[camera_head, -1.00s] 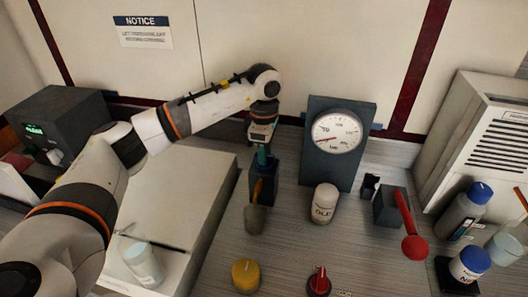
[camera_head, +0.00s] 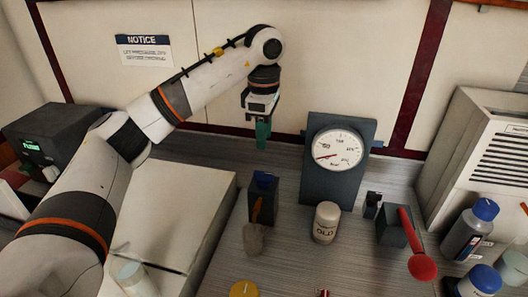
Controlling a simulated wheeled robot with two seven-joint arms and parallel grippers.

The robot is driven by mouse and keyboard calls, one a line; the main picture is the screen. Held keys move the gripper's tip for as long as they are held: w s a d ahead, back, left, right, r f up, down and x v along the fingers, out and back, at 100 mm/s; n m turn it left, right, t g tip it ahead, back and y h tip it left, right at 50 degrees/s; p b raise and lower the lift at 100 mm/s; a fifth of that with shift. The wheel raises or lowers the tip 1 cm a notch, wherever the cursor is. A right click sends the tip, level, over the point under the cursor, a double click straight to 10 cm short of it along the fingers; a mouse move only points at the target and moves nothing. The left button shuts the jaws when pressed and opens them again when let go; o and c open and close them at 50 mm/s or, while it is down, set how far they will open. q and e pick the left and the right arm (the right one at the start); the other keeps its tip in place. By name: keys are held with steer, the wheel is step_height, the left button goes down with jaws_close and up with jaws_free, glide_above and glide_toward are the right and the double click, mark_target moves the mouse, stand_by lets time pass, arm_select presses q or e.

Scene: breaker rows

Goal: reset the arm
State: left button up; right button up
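My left gripper (camera_head: 262,133) hangs pointing down from my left arm, in the upper middle of the head view. Its teal fingers are seen close together, and the gap between them cannot be made out. It is above and apart from a dark block (camera_head: 263,203) with a blue top. An orange-brown handle (camera_head: 257,212) with a grey-beige end (camera_head: 253,239) slants down at the block's front. To the right, a dark box (camera_head: 392,227) carries a red lever with a round red knob (camera_head: 422,267), pointing down toward the front. My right gripper is not in view.
A blue-capped bottle (camera_head: 468,230) and a white vented unit (camera_head: 492,140) are at the right. A yellow lid (camera_head: 243,289) is at the front. A large pale box (camera_head: 185,200) is left.

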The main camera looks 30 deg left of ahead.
arm_select(q)
steer(key=shift+r, duration=0.6)
